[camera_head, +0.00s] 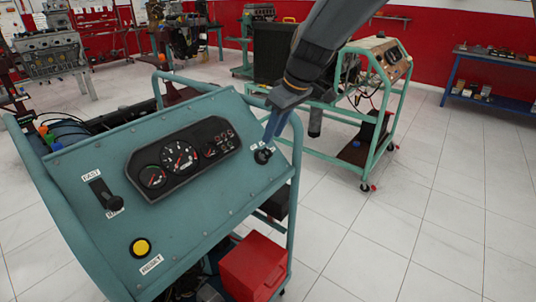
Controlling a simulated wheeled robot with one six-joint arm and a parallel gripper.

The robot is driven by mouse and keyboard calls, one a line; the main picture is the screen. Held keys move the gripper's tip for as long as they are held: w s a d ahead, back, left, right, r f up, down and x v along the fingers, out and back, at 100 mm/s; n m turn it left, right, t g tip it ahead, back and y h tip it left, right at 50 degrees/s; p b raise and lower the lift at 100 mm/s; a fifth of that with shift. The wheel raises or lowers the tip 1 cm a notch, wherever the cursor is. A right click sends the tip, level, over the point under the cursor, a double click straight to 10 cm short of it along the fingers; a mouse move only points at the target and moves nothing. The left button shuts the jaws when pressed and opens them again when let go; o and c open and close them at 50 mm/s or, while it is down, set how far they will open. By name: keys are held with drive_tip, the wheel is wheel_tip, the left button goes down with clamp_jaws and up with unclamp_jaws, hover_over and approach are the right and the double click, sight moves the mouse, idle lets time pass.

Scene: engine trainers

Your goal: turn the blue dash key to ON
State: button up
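The teal dash panel (205,215) slopes across the left half of the head view. The dark round key switch (263,156) sits near the panel's upper right corner, with small white labels around it that are too small to read. My gripper (268,140) comes down from the upper right, its blue-grey fingers pointing at the switch. The fingertips are at or just above the switch; I cannot tell whether they touch it. They overlap the key area, so the key's angle and any gap between the fingers are hidden.
The panel also carries a gauge cluster (182,158), a black slide lever (104,194) and a yellow button (140,247). A red box (253,267) sits below the panel's right side. Another engine stand (376,130) is behind; tiled floor (410,220) lies open to the right.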

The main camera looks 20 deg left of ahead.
sight(267, 148)
drive_tip(key=p+x, duration=0.1)
drive_tip(key=x, duration=0.6)
drive_tip(key=shift+w+a+f, duration=0.1)
drive_tip(key=shift+f, duration=0.1)
drive_tip(key=shift+c, duration=0.3)
clamp_jaws()
